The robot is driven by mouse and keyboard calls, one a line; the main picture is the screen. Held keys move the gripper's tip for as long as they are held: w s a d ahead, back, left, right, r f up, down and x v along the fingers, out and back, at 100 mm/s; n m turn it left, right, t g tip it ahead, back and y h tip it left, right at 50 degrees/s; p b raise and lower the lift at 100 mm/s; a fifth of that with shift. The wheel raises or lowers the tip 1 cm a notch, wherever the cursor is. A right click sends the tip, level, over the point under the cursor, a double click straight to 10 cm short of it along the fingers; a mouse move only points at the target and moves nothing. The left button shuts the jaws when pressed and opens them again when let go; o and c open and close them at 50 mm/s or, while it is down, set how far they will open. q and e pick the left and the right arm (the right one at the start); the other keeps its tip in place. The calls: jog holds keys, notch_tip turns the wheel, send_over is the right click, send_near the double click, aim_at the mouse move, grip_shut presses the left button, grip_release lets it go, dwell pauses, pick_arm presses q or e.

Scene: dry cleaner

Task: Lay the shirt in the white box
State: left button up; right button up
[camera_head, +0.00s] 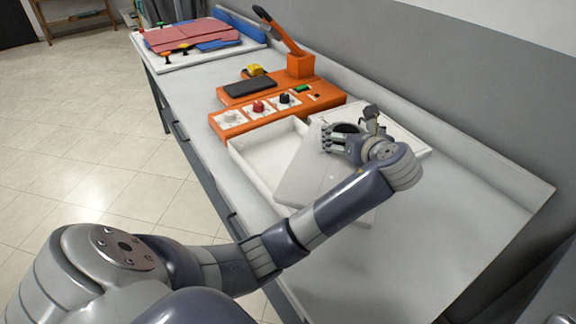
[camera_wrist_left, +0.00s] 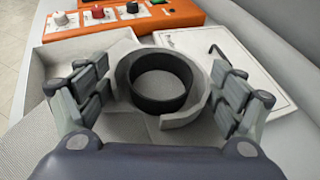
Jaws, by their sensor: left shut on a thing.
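The shirt (camera_head: 304,172) is a light grey folded panel with a round standing collar, dark inside. My left gripper (camera_head: 348,136) is at the collar and shut on it. In the left wrist view the fingers stand on both sides of the collar (camera_wrist_left: 196,112). The shirt is over the right part of the white box (camera_head: 262,160) and hides much of it. The box is open and shallow, and its left part looks empty. I cannot tell whether the shirt touches the box. My right gripper is not in view.
The grey counter (camera_head: 450,215) is clear at the near right.

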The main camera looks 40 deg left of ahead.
aim_at(314, 125)
pick_arm(q)
jog(key=a+n+g+y+b, duration=0.1)
jog(key=a, duration=0.2)
jog(key=w+a+n+g+b, duration=0.1)
jog(key=a+n+g, duration=0.1)
jog(key=a, duration=0.2)
jog(key=a+n+g+y+b, duration=0.1)
jog(key=a+n+g, duration=0.1)
jog(key=a, duration=0.2)
jog(key=shift+w+a+f+y, duration=0.15)
jog(key=shift+a+f+y, duration=0.05)
jog(key=shift+f+y, duration=0.1)
jog(key=shift+s+a+f+n+g+b, duration=0.85)
jog(key=shift+s+a+n+g+b, duration=0.7)
jog(key=shift+a+n+g+b, duration=2.15)
jog(key=shift+m+t, duration=0.4)
jog(key=shift+m, duration=0.5)
jog(key=f, duration=0.3)
jog(key=a+f+p, duration=0.1)
jog(key=f, duration=0.2)
jog(key=a+f+p, duration=0.1)
jog(key=f, duration=0.2)
jog(key=shift+f, duration=0.15)
jog(key=o, duration=1.1)
jog(key=shift+c, duration=0.2)
